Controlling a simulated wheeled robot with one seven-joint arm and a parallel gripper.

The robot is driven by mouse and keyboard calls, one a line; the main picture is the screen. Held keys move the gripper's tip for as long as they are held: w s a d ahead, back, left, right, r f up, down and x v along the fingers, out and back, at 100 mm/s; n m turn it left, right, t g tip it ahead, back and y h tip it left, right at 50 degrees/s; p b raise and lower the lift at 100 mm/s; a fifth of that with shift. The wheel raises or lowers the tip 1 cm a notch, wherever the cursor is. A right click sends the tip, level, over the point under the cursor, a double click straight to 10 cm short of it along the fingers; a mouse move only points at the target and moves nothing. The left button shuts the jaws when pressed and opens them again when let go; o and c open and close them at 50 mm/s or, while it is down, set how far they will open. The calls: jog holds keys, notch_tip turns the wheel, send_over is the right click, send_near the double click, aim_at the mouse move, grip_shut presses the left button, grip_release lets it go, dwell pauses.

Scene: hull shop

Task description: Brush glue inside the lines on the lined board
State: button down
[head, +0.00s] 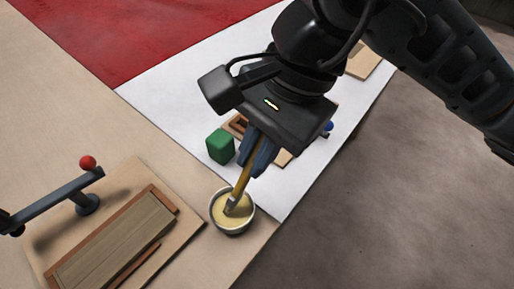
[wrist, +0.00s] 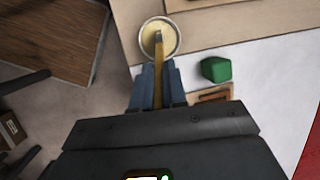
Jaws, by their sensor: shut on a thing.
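My gripper (head: 257,153) is shut on the yellow handle of a brush (head: 239,185), and it also shows in the wrist view (wrist: 158,80). The brush points down, and its tip is at a round pot of pale yellow glue (head: 216,224). In the wrist view the brush (wrist: 158,62) reaches over the glue pot (wrist: 144,40). I cannot tell how deep the tip sits. A wooden board (head: 285,158) on the white sheet is mostly hidden behind my gripper. I cannot make out which board has lines.
A green block (head: 220,146) stands left of my gripper. A wooden base with a framed slatted panel (head: 115,243) and a red-knobbed lever (head: 88,163) lies at the left. A blue knob (head: 328,126) and another board (head: 362,62) are farther back. White sheet (head: 160,100) is clear at the left.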

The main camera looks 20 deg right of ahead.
jog(key=shift+r+p, duration=1)
jog(key=shift+r, duration=2.45)
